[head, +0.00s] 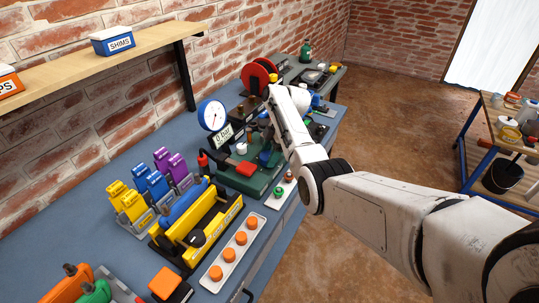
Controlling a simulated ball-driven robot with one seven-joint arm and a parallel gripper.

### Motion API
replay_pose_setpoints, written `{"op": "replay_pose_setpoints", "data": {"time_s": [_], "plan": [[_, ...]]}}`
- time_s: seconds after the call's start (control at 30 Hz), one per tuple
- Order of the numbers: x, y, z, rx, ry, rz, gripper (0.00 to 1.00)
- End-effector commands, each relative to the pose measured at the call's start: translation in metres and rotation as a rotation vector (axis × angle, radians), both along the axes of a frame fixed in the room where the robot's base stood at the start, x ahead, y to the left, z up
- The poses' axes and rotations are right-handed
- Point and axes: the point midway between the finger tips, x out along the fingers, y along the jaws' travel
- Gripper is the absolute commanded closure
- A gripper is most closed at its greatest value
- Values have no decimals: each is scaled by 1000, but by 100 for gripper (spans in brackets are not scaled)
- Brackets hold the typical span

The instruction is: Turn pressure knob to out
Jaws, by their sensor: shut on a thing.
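The test rig has a green base (243,180) on the blue bench, with a red lever block on it. A white round gauge (212,115) with a blue rim stands behind it. A small display (222,136) reads 0 bar. My arm reaches in from the right, and my gripper (268,133) is over the right part of the rig, shut on a small part there, which I take to be the pressure knob. The arm and rig parts hide most of the jaws and the knob, so its turned position cannot be told.
A yellow fixture (196,238) and a white tray (213,283) with orange caps stand in front. Yellow, blue and purple blocks line the wall side. A red reel (257,78) stands behind the rig. A wooden shelf (105,55) overhangs the left. Open floor lies right.

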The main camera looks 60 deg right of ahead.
Motion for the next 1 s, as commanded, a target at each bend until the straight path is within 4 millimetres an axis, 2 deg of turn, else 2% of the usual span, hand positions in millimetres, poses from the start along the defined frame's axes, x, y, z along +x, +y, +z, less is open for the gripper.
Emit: {"op": "replay_pose_setpoints", "data": {"time_s": [0.17, 0.2, 0.43, 0.77, 0.87, 1.0], "plan": [[1, 0, 1, -2, -2, 2, 70], [1, 0, 1, -2, -2, 2, 38], [1, 0, 0, -1, -1, 1, 16], [-1, -1, 4, -1, -1, -1, 15], [-3, -5, 14, -2, -3, -2, 15], [-9, -13, 37, -4, -4, -2, 15]]}}
